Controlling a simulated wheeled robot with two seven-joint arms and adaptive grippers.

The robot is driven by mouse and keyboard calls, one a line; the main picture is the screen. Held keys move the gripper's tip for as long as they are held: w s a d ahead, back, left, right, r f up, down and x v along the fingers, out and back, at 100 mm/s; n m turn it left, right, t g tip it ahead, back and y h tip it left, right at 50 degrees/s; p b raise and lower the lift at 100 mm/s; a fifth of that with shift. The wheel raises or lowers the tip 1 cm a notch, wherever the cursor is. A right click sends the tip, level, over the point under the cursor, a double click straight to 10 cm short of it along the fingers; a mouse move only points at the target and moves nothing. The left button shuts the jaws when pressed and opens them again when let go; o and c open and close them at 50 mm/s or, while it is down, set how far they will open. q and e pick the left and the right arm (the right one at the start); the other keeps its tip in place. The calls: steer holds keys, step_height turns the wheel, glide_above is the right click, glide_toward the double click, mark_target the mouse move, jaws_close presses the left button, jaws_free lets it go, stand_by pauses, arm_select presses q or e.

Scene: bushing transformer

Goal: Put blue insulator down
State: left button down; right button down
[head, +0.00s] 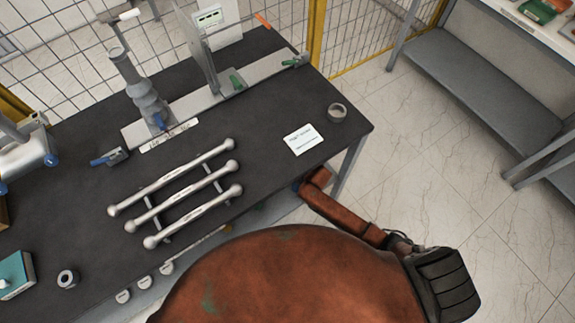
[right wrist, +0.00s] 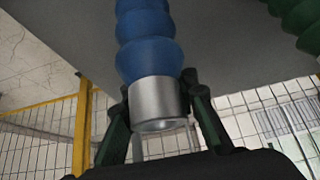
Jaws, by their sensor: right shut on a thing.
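The blue insulator (right wrist: 146,45) shows in the right wrist view as a ribbed blue body with a silver metal end cap (right wrist: 158,102). My right gripper (right wrist: 158,86) is shut on that cap, with one finger on each side. The insulator's other end runs out of the top of the picture. I cannot tell whether it touches anything there. I do not make out the blue insulator or the right gripper in the head view. My left gripper is in neither view.
A green ribbed insulator (right wrist: 300,18) is close by at the upper right of the wrist view, beside a grey surface (right wrist: 225,45). In the head view a dark table (head: 265,110) bears a rack of silver rods (head: 180,190), a white card (head: 303,139) and a ring (head: 337,112).

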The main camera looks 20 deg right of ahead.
arm_select(q)
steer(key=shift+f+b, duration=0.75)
steer(key=shift+b, duration=0.05)
arm_select(e)
steer(key=w, duration=0.1)
steer(key=w+a+f, duration=0.1)
steer(key=w, duration=0.2)
steer(key=shift+a+f, duration=0.15)
steer(key=shift+a, duration=0.1)
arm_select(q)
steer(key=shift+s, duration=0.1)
arm_select(e)
steer(key=shift+f, duration=0.2)
steer(key=c, duration=1.5)
jaws_free()
steer(key=shift+r, duration=0.15)
